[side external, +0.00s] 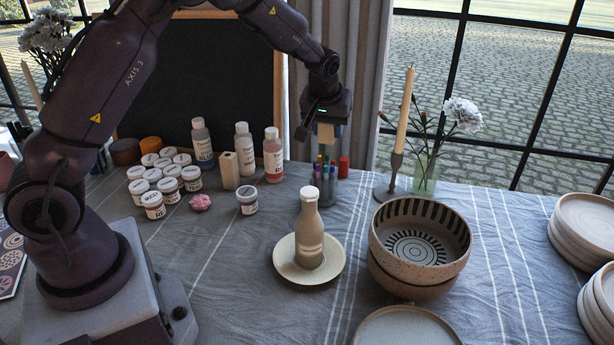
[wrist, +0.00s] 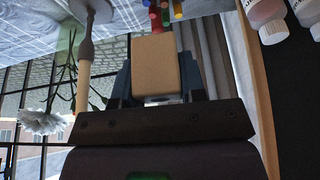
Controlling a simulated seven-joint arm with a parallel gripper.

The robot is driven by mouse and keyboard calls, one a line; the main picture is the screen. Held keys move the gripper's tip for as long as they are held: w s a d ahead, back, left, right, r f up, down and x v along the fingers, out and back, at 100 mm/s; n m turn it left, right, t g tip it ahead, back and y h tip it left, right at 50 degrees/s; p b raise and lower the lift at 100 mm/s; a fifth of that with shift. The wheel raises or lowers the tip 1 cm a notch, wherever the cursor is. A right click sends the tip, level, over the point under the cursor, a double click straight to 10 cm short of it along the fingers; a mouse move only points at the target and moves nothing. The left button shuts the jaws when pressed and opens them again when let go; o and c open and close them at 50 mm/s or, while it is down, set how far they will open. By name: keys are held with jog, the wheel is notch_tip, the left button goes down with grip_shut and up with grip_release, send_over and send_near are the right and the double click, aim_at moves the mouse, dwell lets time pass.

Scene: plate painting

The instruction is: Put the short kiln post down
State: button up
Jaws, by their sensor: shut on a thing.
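My gripper (side external: 325,118) is raised high and shut on a small tan block, the short kiln post (side external: 326,131). In the wrist view the post (wrist: 157,64) sits between the two dark fingers, one flat face towards the camera. In the side view the post shows just above the tops of the pens, and the depth between them is hard to tell. A second pale post with a hole (side external: 229,171) stands upright on the table beside the paint jars.
A pen cup (side external: 324,191), candle holder (side external: 392,178) and flower vase (side external: 424,172) stand near the back. Bottles (side external: 243,150) and several jars (side external: 152,199) are at left. A bottle on a plate (side external: 283,262) and stacked bowls (side external: 377,245) are in front. Cloth left of the plate is clear.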

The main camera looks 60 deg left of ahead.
jog(key=s+a, duration=0.7)
jog(key=s, duration=0.2)
send_over(309, 171)
jog(key=s+d, duration=0.1)
jog(key=s, duration=0.1)
jog(key=shift+n, duration=0.3)
jog(key=f, duration=1.4)
jog(key=shift+w+d+f, duration=0.2)
jog(key=shift+f, duration=0.1)
jog(key=shift+w+a+f, duration=0.1)
jog(key=shift+f, duration=0.1)
jog(key=shift+w+f, duration=0.1)
jog(key=shift+f, duration=1.5)
